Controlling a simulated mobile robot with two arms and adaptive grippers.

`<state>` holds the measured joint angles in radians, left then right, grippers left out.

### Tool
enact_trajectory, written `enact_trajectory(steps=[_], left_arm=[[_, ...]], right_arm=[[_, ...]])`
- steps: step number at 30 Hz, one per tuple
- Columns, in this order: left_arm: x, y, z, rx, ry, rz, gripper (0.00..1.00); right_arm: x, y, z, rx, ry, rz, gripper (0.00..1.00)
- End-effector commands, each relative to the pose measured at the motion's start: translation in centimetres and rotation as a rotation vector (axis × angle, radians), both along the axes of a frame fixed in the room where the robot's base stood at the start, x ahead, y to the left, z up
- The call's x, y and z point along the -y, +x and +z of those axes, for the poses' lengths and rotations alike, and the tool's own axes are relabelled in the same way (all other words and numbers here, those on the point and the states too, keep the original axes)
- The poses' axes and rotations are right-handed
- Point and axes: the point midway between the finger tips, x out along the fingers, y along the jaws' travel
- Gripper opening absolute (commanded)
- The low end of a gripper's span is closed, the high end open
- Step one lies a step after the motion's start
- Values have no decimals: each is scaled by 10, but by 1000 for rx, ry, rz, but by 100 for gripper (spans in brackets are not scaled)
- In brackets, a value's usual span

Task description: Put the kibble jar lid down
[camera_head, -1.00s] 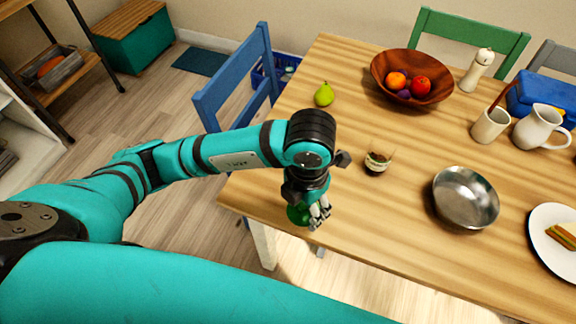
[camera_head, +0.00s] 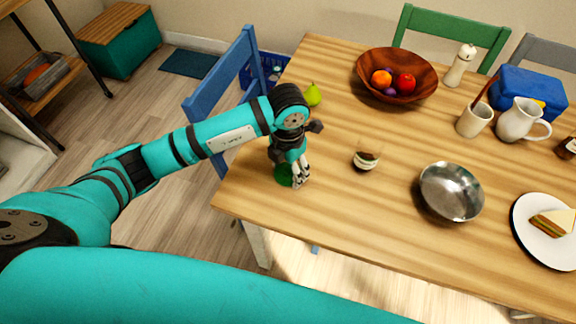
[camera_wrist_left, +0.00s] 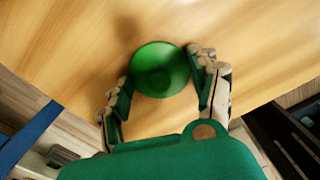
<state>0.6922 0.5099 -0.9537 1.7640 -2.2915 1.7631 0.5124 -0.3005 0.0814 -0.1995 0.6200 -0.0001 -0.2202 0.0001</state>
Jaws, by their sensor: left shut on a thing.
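The green round lid (camera_head: 284,175) is in my left gripper (camera_head: 296,176), over the left end of the wooden table. In the left wrist view the lid (camera_wrist_left: 160,68) shows as a shallow green disc between the two fingers of the left gripper (camera_wrist_left: 163,82), which is shut on it. The gripper points down, and its fingers partly hide the lid in the head view. I cannot tell whether the lid touches the table top. My right gripper is not in view.
A small glass jar (camera_head: 366,157) with dark contents and a metal bowl (camera_head: 450,191) stand to the right. The table (camera_head: 330,215) is bare around the lid. A blue chair (camera_head: 222,83) stands at its left.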

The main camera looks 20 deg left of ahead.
Motion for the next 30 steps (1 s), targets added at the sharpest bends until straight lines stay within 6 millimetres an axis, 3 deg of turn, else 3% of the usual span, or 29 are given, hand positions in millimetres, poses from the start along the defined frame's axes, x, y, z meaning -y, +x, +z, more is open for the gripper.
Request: enact_trajectory(steps=[8, 9, 13, 25, 30], left_arm=[[0, 0, -4, 1, 0, -1, 43], [0, 0, -2, 1, 0, -1, 67], [0, 0, -2, 1, 0, -1, 84], [0, 1, 6, 2, -1, -1, 85], [1, 1, 35, 6, -3, -2, 85]], right_arm=[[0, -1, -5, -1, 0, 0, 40], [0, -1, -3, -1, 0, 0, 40], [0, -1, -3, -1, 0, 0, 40], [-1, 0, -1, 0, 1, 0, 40], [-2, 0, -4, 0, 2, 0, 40]])
